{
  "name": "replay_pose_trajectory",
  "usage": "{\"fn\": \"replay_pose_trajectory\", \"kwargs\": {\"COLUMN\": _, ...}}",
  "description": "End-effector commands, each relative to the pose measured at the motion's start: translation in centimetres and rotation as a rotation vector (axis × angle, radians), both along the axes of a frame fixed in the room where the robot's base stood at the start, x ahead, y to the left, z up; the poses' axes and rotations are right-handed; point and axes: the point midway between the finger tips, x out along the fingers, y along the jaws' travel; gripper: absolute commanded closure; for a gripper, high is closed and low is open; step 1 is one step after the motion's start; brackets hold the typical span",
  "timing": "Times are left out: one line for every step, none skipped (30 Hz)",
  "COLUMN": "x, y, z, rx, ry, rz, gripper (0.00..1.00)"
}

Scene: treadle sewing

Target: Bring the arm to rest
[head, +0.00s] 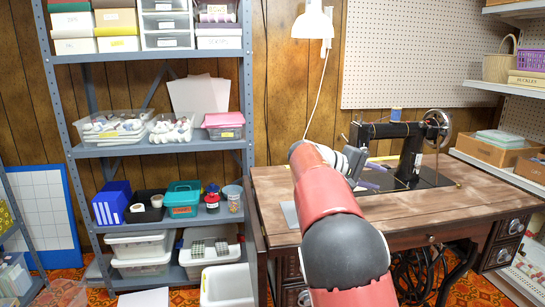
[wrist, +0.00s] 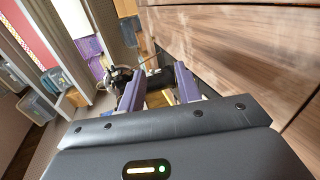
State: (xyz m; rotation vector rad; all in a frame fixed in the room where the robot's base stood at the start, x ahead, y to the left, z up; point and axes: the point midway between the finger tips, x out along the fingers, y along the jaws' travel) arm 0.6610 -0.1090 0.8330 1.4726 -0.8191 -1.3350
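My red and black arm (head: 335,215) reaches up from the bottom of the head view toward the wooden sewing table (head: 450,205). My gripper (head: 376,177), with two purple fingers, is over the left part of the tabletop, left of the black sewing machine (head: 411,155). I cannot tell its exact height above the wood. In the wrist view my gripper (wrist: 158,90) has its fingers apart, and I see nothing held between them. The wood surface (wrist: 225,45) runs close along the right of that view. My forearm hides part of the table's left side.
A grey metal shelf (head: 160,145) with bins and boxes stands at the left. A white lamp (head: 313,24) hangs above the table. A blue thread spool (head: 396,115) tops the machine. White shelves with a basket (head: 499,66) are at the right. The tabletop's front is bare.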

Motion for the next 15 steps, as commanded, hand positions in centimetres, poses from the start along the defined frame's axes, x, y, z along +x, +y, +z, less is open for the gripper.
{"fn": "replay_pose_trajectory", "kwargs": {"x": -1.9, "y": -1.1, "z": 0.0, "rx": 0.082, "ry": -0.004, "rz": -0.004, "gripper": 0.66}}
{"fn": "replay_pose_trajectory", "kwargs": {"x": -3.1, "y": -1.6, "z": -0.2, "rx": 0.132, "ry": -0.007, "rz": -0.005, "gripper": 0.66}}
{"fn": "replay_pose_trajectory", "kwargs": {"x": -4.6, "y": -2.0, "z": -0.7, "rx": 0.206, "ry": -0.010, "rz": -0.002, "gripper": 0.66}}
{"fn": "replay_pose_trajectory", "kwargs": {"x": -5.9, "y": -2.2, "z": -1.0, "rx": 0.260, "ry": -0.016, "rz": 0.000, "gripper": 0.66}}
{"fn": "replay_pose_trajectory", "kwargs": {"x": -7.2, "y": -2.2, "z": -1.3, "rx": 0.314, "ry": -0.021, "rz": 0.003, "gripper": 0.66}}
{"fn": "replay_pose_trajectory", "kwargs": {"x": -8.9, "y": -2.3, "z": -1.8, "rx": 0.383, "ry": -0.030, "rz": 0.009, "gripper": 0.66}}
{"fn": "replay_pose_trajectory", "kwargs": {"x": -10.2, "y": -2.1, "z": -2.1, "rx": 0.435, "ry": -0.036, "rz": 0.013, "gripper": 0.66}}
{"fn": "replay_pose_trajectory", "kwargs": {"x": -11.5, "y": -1.9, "z": -2.4, "rx": 0.485, "ry": -0.045, "rz": 0.017, "gripper": 0.66}}
{"fn": "replay_pose_trajectory", "kwargs": {"x": -13.2, "y": -1.5, "z": -2.8, "rx": 0.550, "ry": -0.056, "rz": 0.025, "gripper": 0.66}}
{"fn": "replay_pose_trajectory", "kwargs": {"x": -14.5, "y": -1.2, "z": -3.1, "rx": 0.596, "ry": -0.068, "rz": 0.030, "gripper": 0.66}}
{"fn": "replay_pose_trajectory", "kwargs": {"x": -15.9, "y": -0.7, "z": -3.4, "rx": 0.641, "ry": -0.076, "rz": 0.035, "gripper": 0.66}}
{"fn": "replay_pose_trajectory", "kwargs": {"x": -17.7, "y": -0.1, "z": -3.9, "rx": 0.701, "ry": -0.092, "rz": 0.043, "gripper": 0.66}}
{"fn": "replay_pose_trajectory", "kwargs": {"x": -19.1, "y": 0.5, "z": -4.2, "rx": 0.745, "ry": -0.103, "rz": 0.048, "gripper": 0.66}}
{"fn": "replay_pose_trajectory", "kwargs": {"x": -20.4, "y": 1.0, "z": -4.5, "rx": 0.786, "ry": -0.116, "rz": 0.055, "gripper": 0.66}}
{"fn": "replay_pose_trajectory", "kwargs": {"x": -22.2, "y": 1.8, "z": -4.9, "rx": 0.839, "ry": -0.133, "rz": 0.062, "gripper": 0.66}}
